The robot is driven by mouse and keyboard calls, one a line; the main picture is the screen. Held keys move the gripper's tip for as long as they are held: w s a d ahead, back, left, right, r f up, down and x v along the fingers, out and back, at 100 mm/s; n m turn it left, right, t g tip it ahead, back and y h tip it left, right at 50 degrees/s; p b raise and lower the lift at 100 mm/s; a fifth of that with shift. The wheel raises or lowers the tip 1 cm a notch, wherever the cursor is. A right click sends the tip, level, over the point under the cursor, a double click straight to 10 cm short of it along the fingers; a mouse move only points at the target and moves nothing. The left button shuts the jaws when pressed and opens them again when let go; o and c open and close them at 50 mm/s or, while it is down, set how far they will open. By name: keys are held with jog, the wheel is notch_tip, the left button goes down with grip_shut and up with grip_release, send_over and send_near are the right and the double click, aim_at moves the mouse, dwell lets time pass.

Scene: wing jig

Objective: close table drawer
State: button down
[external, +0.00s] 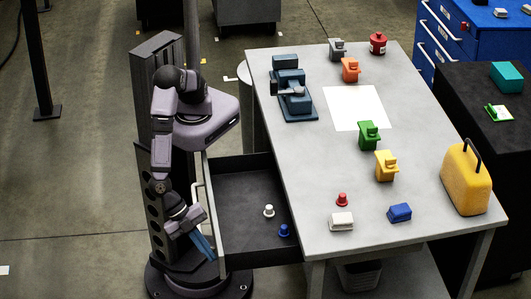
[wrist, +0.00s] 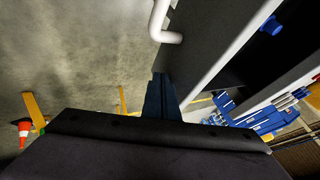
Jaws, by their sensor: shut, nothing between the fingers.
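The table drawer (external: 240,190) is pulled out from the left side of the grey table (external: 300,150) and stands open. A white knob-like piece (external: 268,211) and a blue one (external: 284,231) lie inside it. The drawer's pale handle (external: 197,205) runs along its outer front; its bent end also shows in the wrist view (wrist: 168,36). My gripper (external: 205,247) is shut and empty, pointing down just outside the drawer front near its lower corner. In the wrist view my fingers (wrist: 160,95) are together beside the drawer's front panel; whether they touch it I cannot tell.
The tabletop holds a blue vise (external: 290,95), a white sheet (external: 355,107), several coloured blocks and a yellow case (external: 466,180). A blue cabinet (external: 455,45) and a black bench (external: 490,100) stand at the right. Open floor lies left of my arm.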

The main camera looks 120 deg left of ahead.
aim_at(222, 250)
jog(key=w+a+b, duration=0.3)
jog(key=shift+w+a+f, duration=0.1)
dwell(0.5)
jog(key=shift+s+d+b, duration=0.4)
jog(key=shift+s+d, duration=0.1)
jog(key=s+d+f+p+v, duration=0.1)
jog(key=p+v, duration=0.1)
jog(key=v, duration=0.9)
jog(key=shift+d+r, duration=0.2)
jog(key=shift+d, duration=0.2)
